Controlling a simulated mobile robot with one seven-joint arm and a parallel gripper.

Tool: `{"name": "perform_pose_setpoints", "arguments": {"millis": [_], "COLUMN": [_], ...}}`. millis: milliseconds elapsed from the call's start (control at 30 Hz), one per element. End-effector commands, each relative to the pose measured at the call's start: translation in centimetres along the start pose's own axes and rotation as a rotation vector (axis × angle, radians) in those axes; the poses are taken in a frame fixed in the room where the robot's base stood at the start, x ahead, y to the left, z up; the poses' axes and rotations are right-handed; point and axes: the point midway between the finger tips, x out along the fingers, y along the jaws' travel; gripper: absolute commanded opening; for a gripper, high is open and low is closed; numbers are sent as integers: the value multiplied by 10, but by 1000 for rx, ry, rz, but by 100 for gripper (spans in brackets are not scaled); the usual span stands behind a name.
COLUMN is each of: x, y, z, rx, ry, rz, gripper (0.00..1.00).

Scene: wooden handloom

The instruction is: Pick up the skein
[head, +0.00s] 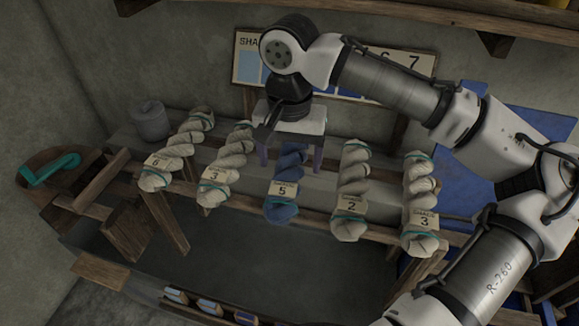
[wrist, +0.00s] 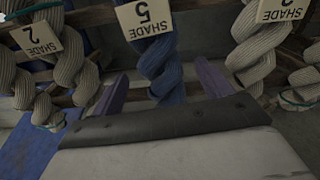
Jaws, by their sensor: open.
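A twisted blue skein (head: 285,211) with a tag reading 5 hangs in the middle of a row of skeins on the wooden frame. The others are cream or grey. My gripper (head: 291,156) is open at the blue skein's upper end, one purple finger on each side of it. In the wrist view my gripper (wrist: 160,87) also straddles the blue skein (wrist: 160,68), with a gap beside each finger. Whether the fingers reach level with the yarn in depth I cannot tell. My gripper's body hides the skein's top in the head view.
Cream skeins tagged 3 (head: 228,165) and 2 (head: 353,181) hang close on either side. Further skeins tagged 6 (head: 175,155) and 3 (head: 419,195) hang at the ends. A grey pot (head: 150,121) stands back left. A shade board (head: 246,62) is behind my arm.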

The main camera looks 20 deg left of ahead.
Motion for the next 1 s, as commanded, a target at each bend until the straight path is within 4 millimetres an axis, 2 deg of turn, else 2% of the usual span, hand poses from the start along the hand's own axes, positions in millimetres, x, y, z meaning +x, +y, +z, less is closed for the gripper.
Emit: {"name": "perform_pose_setpoints", "arguments": {"millis": [200,433,833,1000], "x": [22,24,24,23], "y": [-1,-1,-1,-1], "z": [1,1,1,1], "rx": [-2,-1,-1,-1], "ry": [1,1,2,2], "rz": [-2,-3,-3,-3], "gripper": [78,78,26,26]}}
